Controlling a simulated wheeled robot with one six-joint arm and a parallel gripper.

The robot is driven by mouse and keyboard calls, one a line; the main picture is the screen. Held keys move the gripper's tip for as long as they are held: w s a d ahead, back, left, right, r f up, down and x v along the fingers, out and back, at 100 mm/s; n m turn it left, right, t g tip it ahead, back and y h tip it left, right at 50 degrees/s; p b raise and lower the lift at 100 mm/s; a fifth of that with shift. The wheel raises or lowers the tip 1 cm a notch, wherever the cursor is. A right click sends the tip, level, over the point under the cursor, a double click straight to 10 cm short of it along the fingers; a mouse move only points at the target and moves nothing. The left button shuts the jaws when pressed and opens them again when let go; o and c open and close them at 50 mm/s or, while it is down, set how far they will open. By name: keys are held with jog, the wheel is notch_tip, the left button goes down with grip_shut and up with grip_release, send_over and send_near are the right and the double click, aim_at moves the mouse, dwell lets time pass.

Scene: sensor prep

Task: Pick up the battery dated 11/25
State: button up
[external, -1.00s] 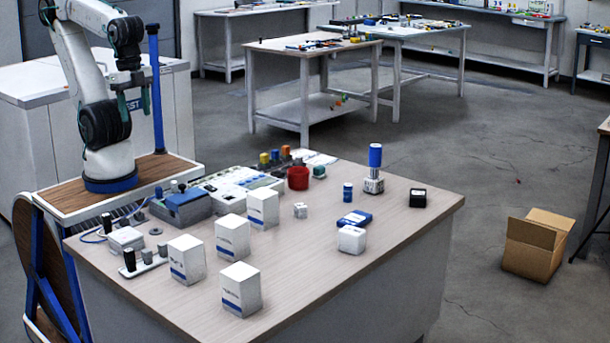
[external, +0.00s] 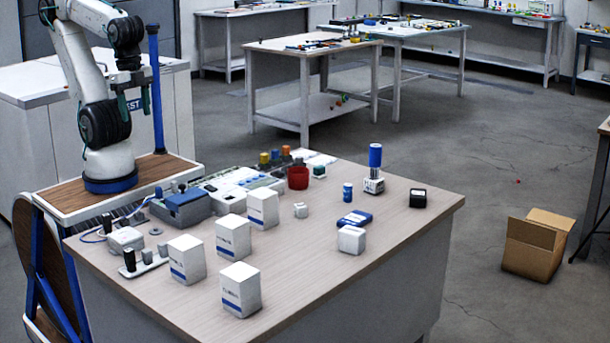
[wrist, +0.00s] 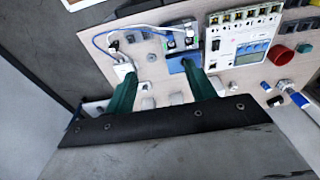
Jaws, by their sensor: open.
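No date of 11/25 is readable, so I cannot tell which object is the battery. A small blue cylinder (external: 348,192) stands upright on the workbench (external: 400,238), right of centre. A larger blue cylinder (external: 375,156) stands on a silvery-white base behind it. Dark and grey cylinders (external: 129,260) stand on a white holder at the bench's front left. My gripper (external: 140,104) is raised at the upper left, well away from these cylinders. In the wrist view its green fingers (wrist: 160,88) are spread apart with nothing held between them.
Several white boxes (external: 240,290) stand on the bench's front half. A blue-grey device (external: 182,208), a white panel (external: 240,183) and a red cup (external: 298,178) stand along the back. The right front is clear.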

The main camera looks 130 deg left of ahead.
jog(key=w+a+f+n+t, duration=0.15)
jog(key=w+a, duration=0.25)
jog(key=w, duration=0.5)
jog(key=w+a+f+n+t+y, duration=0.15)
jog(key=w+a, duration=0.25)
jog(key=w, duration=0.5)
jog(key=w+a+f+n+t, duration=0.1)
jog(key=w+a+f+t, duration=0.2)
jog(key=w, duration=0.6)
jog(key=n+t+y, duration=0.2)
jog(key=n+y, duration=0.3)
jog(key=y, duration=0.3)
send_over(345, 185)
jog(key=s+d, duration=0.3)
notch_tip(345, 185, down, 11)
notch_tip(345, 185, down, 6)
jog(key=shift+f, duration=0.15)
jog(key=shift+x, duration=1.15)
jog(key=shift+w+a+f, duration=0.15)
jog(key=shift+w+a, duration=0.1)
jog(key=shift+w, duration=0.05)
